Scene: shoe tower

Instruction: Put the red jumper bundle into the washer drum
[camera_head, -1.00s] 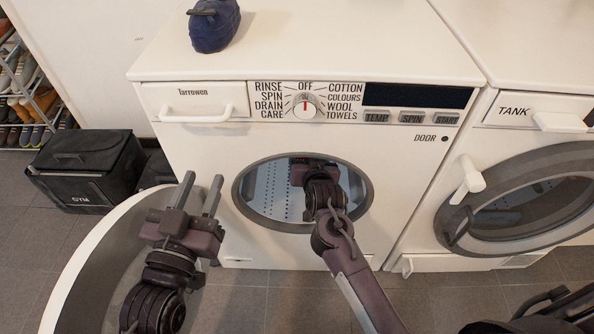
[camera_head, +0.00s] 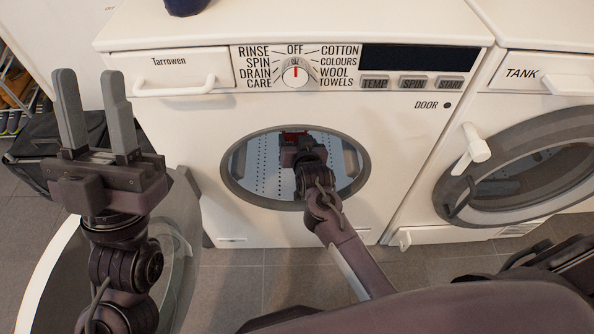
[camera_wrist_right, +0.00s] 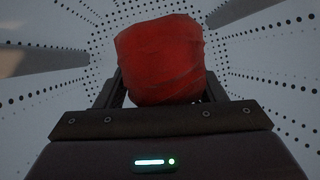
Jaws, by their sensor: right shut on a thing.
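The red jumper bundle (camera_wrist_right: 160,60) fills the middle of the right wrist view, between my right gripper's fingers. My right gripper (camera_head: 292,142) is shut on it, inside the round opening of the left washer (camera_head: 190,120). The perforated drum wall (camera_head: 265,180) surrounds the gripper; the right wrist view shows the dotted drum (camera_wrist_right: 285,60) around the bundle. In the head view only a sliver of red shows beyond the gripper. My left gripper (camera_head: 95,110) is open and empty, raised in front of the washer's left side.
A large round pale-rimmed piece (camera_head: 48,275), apparently the open washer door, stands at the lower left below my left gripper. A second machine with a closed round door (camera_head: 520,175) is at the right. A black bag (camera_head: 35,150) and shoe rack (camera_head: 15,90) are at the far left.

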